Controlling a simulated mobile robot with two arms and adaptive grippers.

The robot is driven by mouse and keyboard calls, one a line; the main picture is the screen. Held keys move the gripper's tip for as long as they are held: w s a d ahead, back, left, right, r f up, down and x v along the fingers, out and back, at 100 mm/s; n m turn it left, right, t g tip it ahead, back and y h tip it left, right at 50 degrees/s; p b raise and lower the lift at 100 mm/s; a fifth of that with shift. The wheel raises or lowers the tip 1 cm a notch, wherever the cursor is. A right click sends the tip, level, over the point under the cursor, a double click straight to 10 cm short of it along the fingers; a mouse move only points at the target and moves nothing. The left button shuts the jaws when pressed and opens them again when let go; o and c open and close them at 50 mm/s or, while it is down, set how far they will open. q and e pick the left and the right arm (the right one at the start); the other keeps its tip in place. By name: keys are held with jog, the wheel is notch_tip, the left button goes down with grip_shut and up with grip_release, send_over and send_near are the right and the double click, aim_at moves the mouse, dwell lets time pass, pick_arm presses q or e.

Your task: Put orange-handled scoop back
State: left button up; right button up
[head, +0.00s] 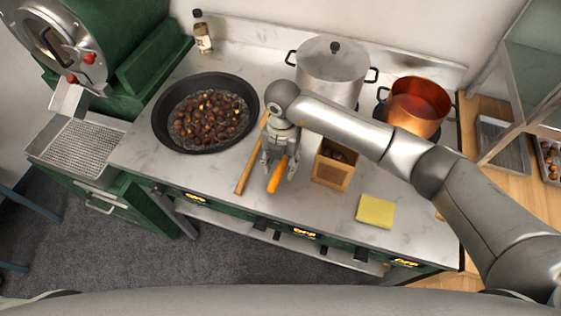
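The orange-handled scoop (276,179) is at the middle of the marble counter, near its front edge. Only its orange handle shows clearly; the rest is hidden under my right gripper. My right gripper (278,174) points down over the scoop, its two fingers spread on either side of the handle. The fingers look apart from the handle, and nothing appears clamped. My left gripper is not in view.
A wooden stick (246,172) lies just left of the gripper. A black pan (162,129) of chestnuts stands further left. A small wooden box (331,173) and a yellow sponge (375,211) are to the right. A steel pot (330,66) and a copper pot (414,112) stand behind.

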notch_tip(320, 180, up, 12)
jog(key=shift+w, duration=0.3)
dwell(0.3)
jog(key=shift+d, duration=0.1)
